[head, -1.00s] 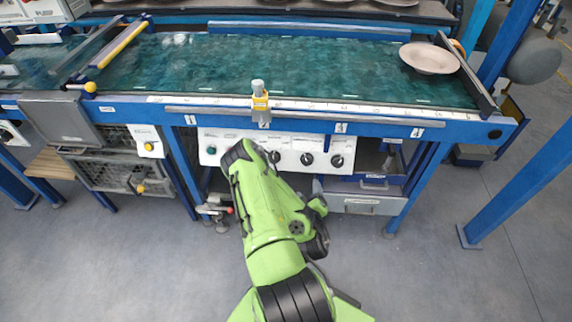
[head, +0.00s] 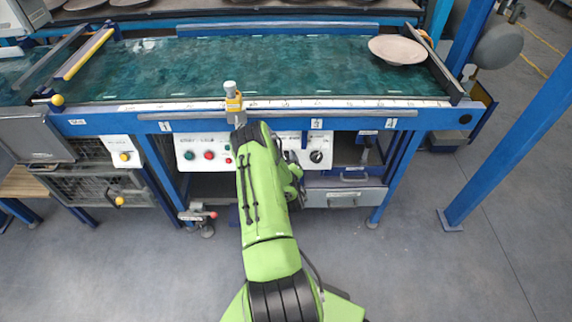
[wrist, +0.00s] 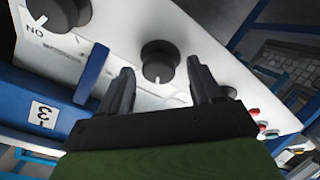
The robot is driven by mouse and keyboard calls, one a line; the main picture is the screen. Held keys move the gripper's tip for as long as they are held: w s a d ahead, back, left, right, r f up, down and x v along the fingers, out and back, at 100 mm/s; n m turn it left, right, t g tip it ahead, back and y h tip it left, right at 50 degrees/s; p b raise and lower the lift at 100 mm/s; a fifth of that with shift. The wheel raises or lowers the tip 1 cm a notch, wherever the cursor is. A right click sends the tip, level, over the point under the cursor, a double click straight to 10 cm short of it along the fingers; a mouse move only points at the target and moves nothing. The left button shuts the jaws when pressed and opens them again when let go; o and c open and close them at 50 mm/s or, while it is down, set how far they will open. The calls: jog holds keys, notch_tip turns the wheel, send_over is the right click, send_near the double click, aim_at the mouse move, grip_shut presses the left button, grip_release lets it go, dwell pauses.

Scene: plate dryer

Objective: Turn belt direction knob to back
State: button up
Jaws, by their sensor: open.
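A white control panel (head: 224,142) under the belt table carries several black knobs. In the wrist view, one black knob (wrist: 159,60) lies between and just ahead of my gripper's fingertips (wrist: 160,68). Its white mark points toward the bottom of that picture. My gripper is open, a finger on each side of the knob; I cannot tell whether either finger touches it. Another knob (wrist: 60,12) with a "NO" label shows at the upper left. The labels do not show which knob sets belt direction. In the head view, my arm hides the middle of the panel.
A green button (head: 189,155) and a red button (head: 209,155) sit on the panel's left side. The blue table rail (head: 290,123) runs above it. A plate (head: 397,49) lies on the green belt (head: 290,70). A drawer (head: 345,196) is below, right of my arm.

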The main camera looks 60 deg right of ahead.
jog(key=c, duration=1)
jog(key=shift+c, duration=0.2)
jog(key=shift+m, duration=0.4)
jog(key=shift+r+m+g, duration=0.1)
jog(key=shift+m+g, duration=0.2)
jog(key=shift+m, duration=0.8)
jog(key=m+g+p, duration=0.1)
jog(key=m, duration=0.2)
jog(key=shift+h, duration=0.3)
jog(key=m+p, duration=0.2)
jog(key=m+g+p, duration=0.1)
jog(key=m+p, duration=0.1)
jog(key=shift+w+r, duration=0.1)
jog(key=shift+r, duration=0.15)
jog(key=m+g+p, duration=0.1)
jog(key=m+p, duration=0.2)
jog(key=shift+f+p, duration=0.15)
jog(key=shift+p, duration=0.15)
jog(key=shift+m, duration=0.5)
jog(key=shift+f, duration=0.1)
